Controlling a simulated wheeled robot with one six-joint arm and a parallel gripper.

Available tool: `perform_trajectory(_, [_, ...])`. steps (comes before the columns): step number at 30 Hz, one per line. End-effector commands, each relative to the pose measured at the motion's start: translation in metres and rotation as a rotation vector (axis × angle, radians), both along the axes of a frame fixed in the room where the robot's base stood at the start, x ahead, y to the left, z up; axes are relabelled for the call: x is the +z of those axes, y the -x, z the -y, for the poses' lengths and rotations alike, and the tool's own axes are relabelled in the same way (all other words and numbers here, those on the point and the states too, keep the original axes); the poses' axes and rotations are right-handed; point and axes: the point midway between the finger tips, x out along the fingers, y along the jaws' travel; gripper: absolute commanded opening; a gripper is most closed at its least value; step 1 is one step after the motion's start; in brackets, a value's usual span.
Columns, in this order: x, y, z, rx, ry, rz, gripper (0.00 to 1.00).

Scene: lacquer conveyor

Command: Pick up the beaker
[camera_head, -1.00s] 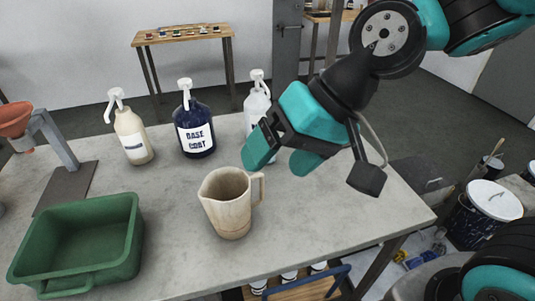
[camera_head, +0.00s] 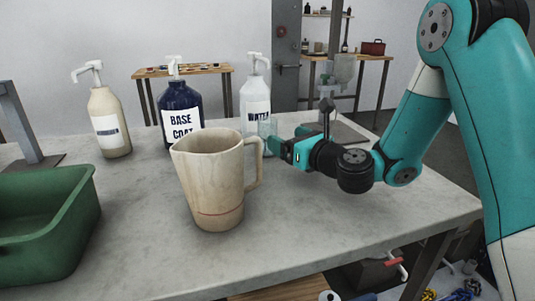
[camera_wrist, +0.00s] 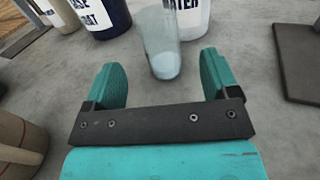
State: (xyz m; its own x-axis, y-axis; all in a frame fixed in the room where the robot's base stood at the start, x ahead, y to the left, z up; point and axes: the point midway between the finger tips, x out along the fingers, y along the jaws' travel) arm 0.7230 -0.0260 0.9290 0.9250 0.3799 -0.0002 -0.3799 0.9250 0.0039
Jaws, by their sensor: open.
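The clear glass beaker (camera_wrist: 160,42) stands on the table ahead of my gripper (camera_wrist: 161,64) in the wrist view, with a pale bottom. Its lower end appears between the two teal fingertips, with a gap on each side. In the head view the beaker (camera_head: 265,128) is a small clear shape behind the jug's handle, partly hidden. My gripper (camera_head: 272,141) reaches in low from the right, its fingers level with the beaker. The jaws are open and hold nothing.
A beige jug (camera_head: 211,180) stands close in front, left of my gripper. Behind are the water bottle (camera_head: 254,97), the base coat bottle (camera_head: 181,110) and a cream pump bottle (camera_head: 107,125). A green bin (camera_head: 45,235) is at left. A dark stand base (camera_wrist: 299,62) lies right.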

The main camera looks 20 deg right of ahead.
Motion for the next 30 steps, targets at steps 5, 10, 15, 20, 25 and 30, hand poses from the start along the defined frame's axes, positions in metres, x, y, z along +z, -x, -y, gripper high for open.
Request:
perform_trajectory(5, [-0.017,-0.007,-0.004,0.004,0.003,0.002,0.81])
perform_trajectory(10, [-0.019,-0.018,-0.008,0.003,0.003,0.000,0.81])
perform_trajectory(15, [-0.015,-0.041,-0.018,0.006,0.006,0.002,0.81])
perform_trajectory(20, [-0.017,-0.062,-0.027,0.004,0.004,0.003,0.81])
perform_trajectory(25, [-0.020,-0.069,-0.029,0.002,0.003,0.001,0.81])
perform_trajectory(30, [-0.020,-0.069,-0.029,0.001,0.003,0.001,0.79])
